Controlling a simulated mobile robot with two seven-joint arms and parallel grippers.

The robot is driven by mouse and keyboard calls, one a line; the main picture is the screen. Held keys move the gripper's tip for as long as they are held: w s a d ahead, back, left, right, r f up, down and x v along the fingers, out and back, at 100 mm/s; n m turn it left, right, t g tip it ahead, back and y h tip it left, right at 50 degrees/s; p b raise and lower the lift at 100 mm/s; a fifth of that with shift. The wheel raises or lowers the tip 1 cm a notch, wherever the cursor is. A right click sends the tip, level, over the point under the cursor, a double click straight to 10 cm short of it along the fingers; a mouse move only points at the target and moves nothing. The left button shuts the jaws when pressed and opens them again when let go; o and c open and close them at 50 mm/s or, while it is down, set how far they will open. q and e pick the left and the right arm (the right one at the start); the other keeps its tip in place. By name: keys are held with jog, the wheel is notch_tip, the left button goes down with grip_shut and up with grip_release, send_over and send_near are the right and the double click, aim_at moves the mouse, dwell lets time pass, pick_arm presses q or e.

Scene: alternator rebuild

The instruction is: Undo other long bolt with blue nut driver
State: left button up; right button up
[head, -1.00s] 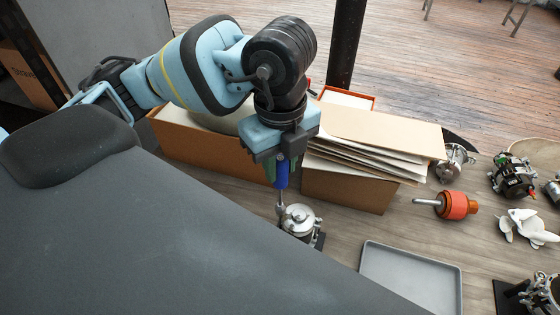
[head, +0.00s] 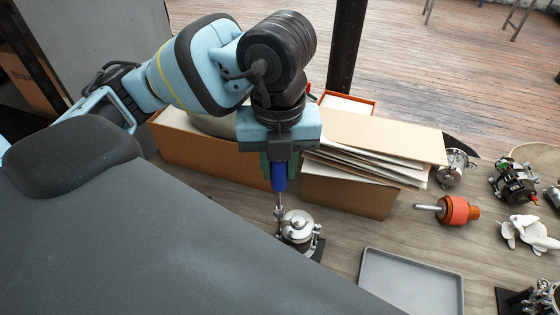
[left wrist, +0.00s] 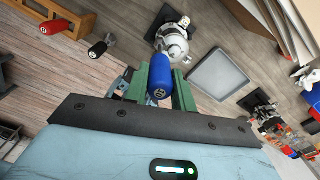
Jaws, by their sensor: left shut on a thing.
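My left gripper (head: 279,166) is shut on the blue nut driver (head: 279,180), which points straight down. In the left wrist view, the blue handle (left wrist: 160,76) sits between green fingers. The driver's thin shaft reaches down to the left side of the silver alternator (head: 297,225), at its rim. I cannot tell whether the tip is seated on a bolt head. The alternator stands on a black base and also shows in the left wrist view (left wrist: 172,41), just past the handle. The long bolts are too small to make out. My right gripper is not in view.
A grey tray (head: 412,283) lies empty to the right of the alternator. Cardboard boxes with papers (head: 350,190) stand close behind the gripper. An orange-red rotor (head: 457,210) and several metal parts lie farther right. Red (left wrist: 55,27) and black (left wrist: 97,50) handles show in the wrist view.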

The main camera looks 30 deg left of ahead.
pick_arm(q)
jog(key=m, duration=0.4)
jog(key=shift+m+b, duration=0.4)
jog(key=m, duration=0.4)
jog(key=shift+b, duration=0.35)
jog(key=shift+m, duration=1.5)
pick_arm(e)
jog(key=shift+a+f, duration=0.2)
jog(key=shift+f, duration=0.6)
pick_arm(q)
jog(key=shift+w, duration=0.1)
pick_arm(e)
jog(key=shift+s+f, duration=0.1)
